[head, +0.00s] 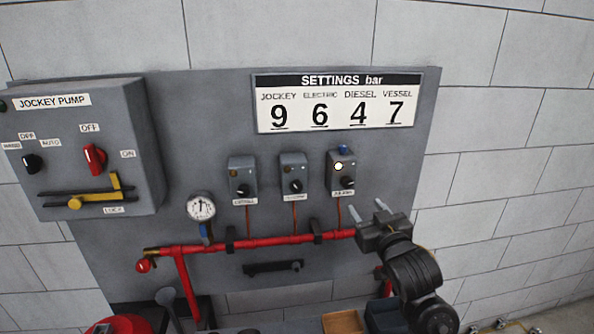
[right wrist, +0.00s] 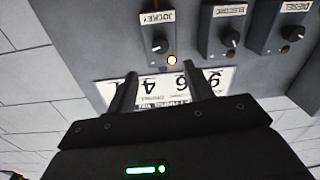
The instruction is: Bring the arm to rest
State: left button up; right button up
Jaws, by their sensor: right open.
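My right gripper (head: 370,210) is in the head view at the lower right, on my dark arm that rises from the bottom edge. Its two fingers are apart and point up, with nothing between them. It shows just below the rightmost switch box (head: 341,172), whose lamp is lit. In the right wrist view the two fingers (right wrist: 157,92) are also apart and empty. The box labelled JOCKEY (right wrist: 157,36) with its lit lamp is beyond them. My left gripper is not in view.
A grey panel carries the settings sign (head: 346,101), the jockey pump box (head: 80,150), two more switch boxes (head: 243,176) (head: 294,174) and a gauge (head: 201,207). A red pipe (head: 265,242) runs below, its right end near my gripper. Trays (head: 343,321) stand at the bottom.

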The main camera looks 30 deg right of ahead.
jog(key=s+a+f+n+g+y, duration=0.1)
jog(key=s+a+f+g, duration=0.15)
jog(key=f, duration=0.45)
jog(key=s+a+f+g+y, duration=0.1)
jog(key=s+a+f+g, duration=0.15)
jog(key=f, duration=0.45)
jog(key=s+a+f+n+g+y, duration=0.1)
jog(key=s+a+f+g, duration=0.2)
jog(key=f, duration=0.4)
jog(key=s+a+f+n+g+y, duration=0.1)
jog(key=s+a+f+g, duration=0.2)
jog(key=s+a+f, duration=0.4)
jog(key=s+a+f+n+g+y, duration=0.1)
jog(key=s+a+f+g, duration=0.1)
jog(key=s+f, duration=0.5)
jog(key=s+f+g+b, duration=0.25)
jog(key=f+b, duration=0.45)
jog(key=f, duration=2.3)
jog(key=s+d+f+b, duration=0.1)
jog(key=s+f+b, duration=0.2)
jog(key=s+f, duration=0.5)
jog(key=s+d+f+b, duration=0.1)
jog(key=s+f+b, duration=0.2)
jog(key=s+f, duration=0.6)
notch_tip(320, 180, down, 6)
jog(key=shift+s+g, duration=0.3)
jog(key=shift+g, duration=0.05)
